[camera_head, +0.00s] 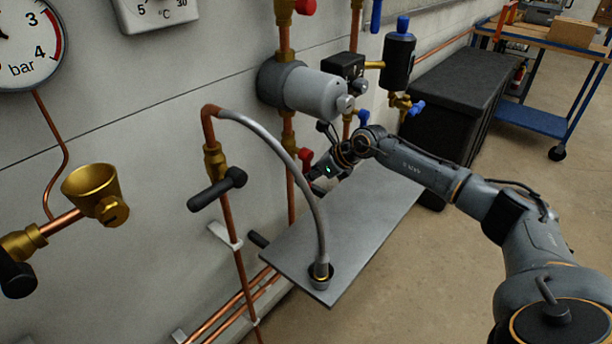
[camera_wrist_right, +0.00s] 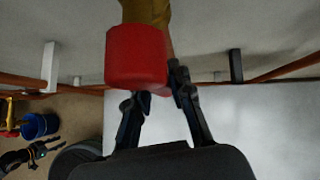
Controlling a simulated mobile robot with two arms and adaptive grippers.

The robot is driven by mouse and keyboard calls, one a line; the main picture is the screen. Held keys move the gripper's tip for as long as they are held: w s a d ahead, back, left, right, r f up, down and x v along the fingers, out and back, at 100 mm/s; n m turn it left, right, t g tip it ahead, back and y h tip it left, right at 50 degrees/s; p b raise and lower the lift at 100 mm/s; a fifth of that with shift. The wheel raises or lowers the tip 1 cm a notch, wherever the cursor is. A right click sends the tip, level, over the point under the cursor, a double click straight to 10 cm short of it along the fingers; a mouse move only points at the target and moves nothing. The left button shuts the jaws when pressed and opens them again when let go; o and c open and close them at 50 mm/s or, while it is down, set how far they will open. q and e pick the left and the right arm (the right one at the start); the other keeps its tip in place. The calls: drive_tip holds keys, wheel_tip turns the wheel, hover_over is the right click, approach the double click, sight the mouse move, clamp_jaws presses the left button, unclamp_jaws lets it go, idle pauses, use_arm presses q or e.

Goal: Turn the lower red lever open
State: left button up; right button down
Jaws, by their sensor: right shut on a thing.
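The lower red lever (camera_head: 304,157) sits on a brass fitting of the vertical copper pipe, below the grey cylinder. My right gripper (camera_head: 316,177) is at this lever, its arm reaching in from the right. In the right wrist view the red lever (camera_wrist_right: 137,57) fills the space ahead of the fingertips (camera_wrist_right: 156,93), with brass behind it. The fingers are shut on the lever; the exact contact is partly hidden by the lever itself. Another red lever (camera_head: 305,6) shows at the top edge of the head view.
A grey shelf plate (camera_head: 345,235) lies below my right gripper. A grey hose (camera_head: 312,205) arches down onto it. The grey cylinder (camera_head: 305,90) hangs just above the gripper. A black chest (camera_head: 455,100) and a blue trolley (camera_head: 540,118) stand behind. The floor at right is clear.

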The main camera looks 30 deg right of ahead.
drive_tip(key=shift+d, duration=0.1)
drive_tip(key=c, duration=1.2)
unclamp_jaws()
drive_tip(key=shift+o, duration=0.2)
drive_tip(key=s+d+r, duration=0.1)
drive_tip(key=s+d, duration=0.3)
drive_tip(key=s, duration=0.2)
drive_tip(key=s+d+r, duration=0.2)
drive_tip(key=s+d, duration=0.1)
drive_tip(key=s, duration=0.4)
drive_tip(key=shift+s+d+r, duration=0.2)
drive_tip(key=shift+d+r, duration=0.05)
drive_tip(key=shift+d, duration=0.15)
